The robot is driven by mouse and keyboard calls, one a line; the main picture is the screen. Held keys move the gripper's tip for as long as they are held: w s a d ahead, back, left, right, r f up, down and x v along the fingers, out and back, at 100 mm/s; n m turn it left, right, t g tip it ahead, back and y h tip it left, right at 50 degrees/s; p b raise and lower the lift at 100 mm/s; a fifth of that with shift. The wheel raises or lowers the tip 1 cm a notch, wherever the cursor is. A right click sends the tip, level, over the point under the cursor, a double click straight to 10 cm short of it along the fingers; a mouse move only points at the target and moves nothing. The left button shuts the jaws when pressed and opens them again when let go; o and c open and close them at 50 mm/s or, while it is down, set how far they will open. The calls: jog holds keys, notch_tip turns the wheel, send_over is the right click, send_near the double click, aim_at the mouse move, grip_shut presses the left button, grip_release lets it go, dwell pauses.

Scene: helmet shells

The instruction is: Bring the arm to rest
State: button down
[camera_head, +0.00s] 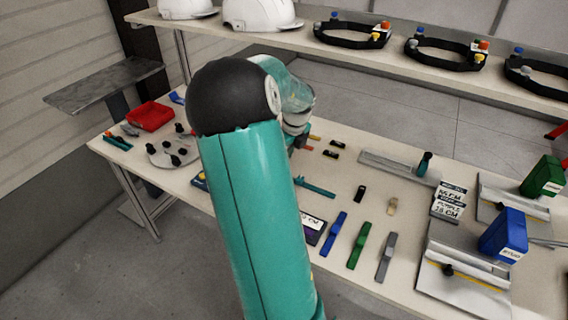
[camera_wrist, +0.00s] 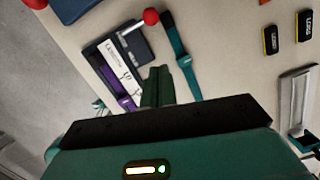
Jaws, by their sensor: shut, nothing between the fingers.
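My gripper (camera_wrist: 157,84) shows in the wrist view as two dark green fingers pressed together, with nothing between them. It is above the cream table (camera_wrist: 225,75), near a dark tray with a white label (camera_wrist: 105,68) and a teal strap (camera_wrist: 180,55). I cannot tell its exact height over the table. In the head view my teal arm rises through the middle with its black elbow on top. The wrist end reaches behind the elbow over the table, and the fingertips are largely hidden there.
White helmet shells (camera_head: 260,14) and black headbands (camera_head: 350,35) stand on the rear shelf. Blue (camera_head: 333,234), green (camera_head: 357,246) and grey straps (camera_head: 386,257) lie at the table's front. A red bin (camera_head: 150,116) sits left, a blue block (camera_head: 503,236) right. Open floor lies in front.

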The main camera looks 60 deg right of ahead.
jog(key=shift+s+r, duration=0.15)
jog(key=shift+r, duration=0.65)
jog(key=shift+s+r, duration=0.15)
jog(key=shift+r, duration=0.65)
